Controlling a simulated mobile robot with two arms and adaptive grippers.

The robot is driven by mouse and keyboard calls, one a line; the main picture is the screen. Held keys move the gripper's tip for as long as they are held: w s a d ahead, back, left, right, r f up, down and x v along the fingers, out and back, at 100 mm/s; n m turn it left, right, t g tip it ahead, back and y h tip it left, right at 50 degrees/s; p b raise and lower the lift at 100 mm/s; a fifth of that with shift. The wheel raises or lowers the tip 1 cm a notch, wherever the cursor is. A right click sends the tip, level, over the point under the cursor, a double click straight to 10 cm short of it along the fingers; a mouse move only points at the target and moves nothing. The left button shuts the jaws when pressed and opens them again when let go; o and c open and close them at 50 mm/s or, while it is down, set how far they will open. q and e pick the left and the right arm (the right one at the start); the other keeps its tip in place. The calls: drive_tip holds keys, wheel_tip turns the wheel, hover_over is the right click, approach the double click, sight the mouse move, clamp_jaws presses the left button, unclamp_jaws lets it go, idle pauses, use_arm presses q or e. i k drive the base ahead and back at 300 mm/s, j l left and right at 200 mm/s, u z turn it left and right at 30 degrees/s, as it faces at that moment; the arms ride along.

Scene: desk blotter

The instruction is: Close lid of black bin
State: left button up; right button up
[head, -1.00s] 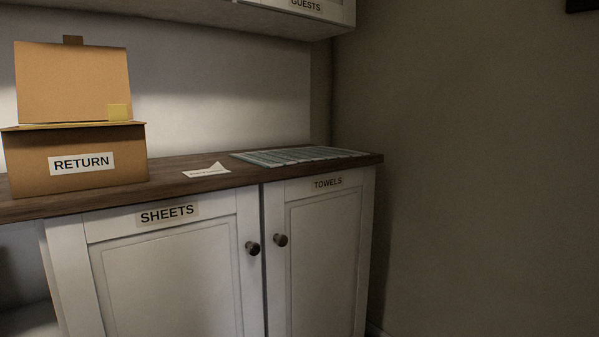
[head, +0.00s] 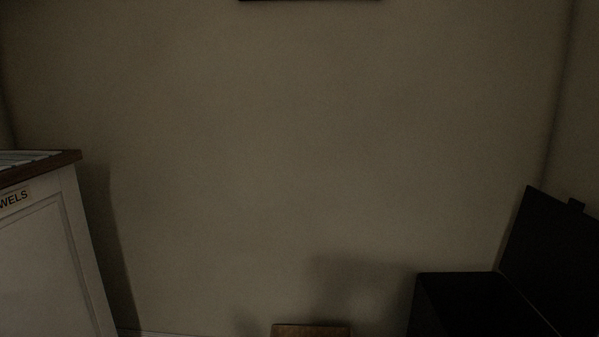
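The black bin (head: 458,300) stands in the lower right corner of the head view, cut off by the bottom edge. Its black lid (head: 553,255) is raised and leans back to the right, with a small tab (head: 576,205) on its upper edge. The bin's inside is too dark to make out. Neither of my grippers shows in the head view.
A white cabinet (head: 45,265) with a wooden top (head: 45,168) stands at the left edge. A brown object (head: 311,330) shows at the bottom centre, mostly cut off. A bare wall (head: 300,140) fills the middle.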

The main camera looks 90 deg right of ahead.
sight(552, 253)
drive_tip(key=z, duration=2.35)
drive_tip(key=k+l+z, duration=0.1)
drive_tip(key=z, duration=0.3)
drive_tip(key=l+z, duration=0.15)
drive_tip(key=z, duration=0.25)
drive_tip(key=l+z, duration=0.2)
drive_tip(key=z, duration=0.2)
drive_tip(key=k+l+z, duration=0.1)
drive_tip(key=z, duration=0.3)
drive_tip(key=l, duration=0.1)
